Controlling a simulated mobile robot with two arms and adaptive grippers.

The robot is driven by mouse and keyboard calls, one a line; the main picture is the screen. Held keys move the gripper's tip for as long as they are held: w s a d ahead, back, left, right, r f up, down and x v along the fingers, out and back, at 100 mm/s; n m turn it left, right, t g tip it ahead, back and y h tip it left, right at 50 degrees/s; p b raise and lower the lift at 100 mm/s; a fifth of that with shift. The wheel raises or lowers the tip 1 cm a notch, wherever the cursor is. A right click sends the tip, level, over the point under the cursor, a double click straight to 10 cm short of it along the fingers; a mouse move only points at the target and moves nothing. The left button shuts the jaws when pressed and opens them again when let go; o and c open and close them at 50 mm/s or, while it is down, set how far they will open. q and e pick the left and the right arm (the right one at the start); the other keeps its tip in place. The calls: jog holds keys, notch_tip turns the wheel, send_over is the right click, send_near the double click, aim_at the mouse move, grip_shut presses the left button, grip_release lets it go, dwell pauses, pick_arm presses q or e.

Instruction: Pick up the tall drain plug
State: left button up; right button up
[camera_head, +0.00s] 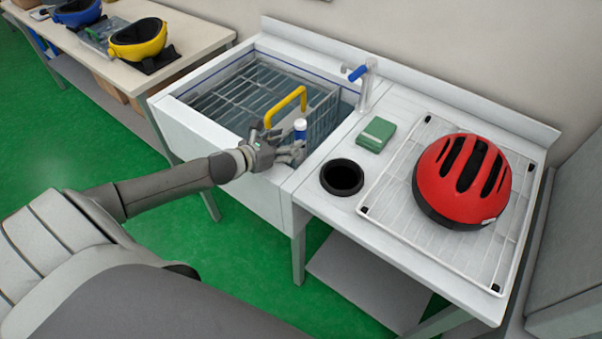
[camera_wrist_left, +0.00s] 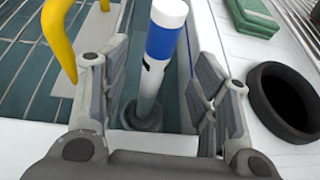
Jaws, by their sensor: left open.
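The tall drain plug (camera_wrist_left: 163,50) is a white upright post with a blue band and a dark round base. It stands in the sink basin at its right front. In the head view its white and blue top (camera_head: 300,127) shows just above my left gripper (camera_head: 284,150). In the left wrist view the post stands between the two open fingers of my left gripper (camera_wrist_left: 155,95), with gaps visible beside it. The fingers do not appear to touch it. My right gripper is not in view.
A yellow handle (camera_head: 286,104) on a wire basket (camera_head: 228,100) is close left of my gripper. The sink's front wall (camera_head: 225,150) is just below. A black round cup (camera_head: 342,177), green sponge (camera_head: 376,134) and red helmet (camera_head: 462,178) on a wire rack are right.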

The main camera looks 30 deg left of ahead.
aim_at(296, 138)
pick_arm(q)
jog(key=shift+w, duration=0.25)
jog(key=shift+w+f, duration=0.1)
jog(key=shift+w, duration=0.15)
jog(key=p+x, duration=0.1)
jog(key=x, duration=0.3)
jog(key=shift+w+d+f, duration=0.1)
jog(key=shift+w, duration=0.15)
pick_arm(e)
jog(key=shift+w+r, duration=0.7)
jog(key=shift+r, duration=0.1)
pick_arm(q)
jog(key=c, duration=0.4)
grip_shut()
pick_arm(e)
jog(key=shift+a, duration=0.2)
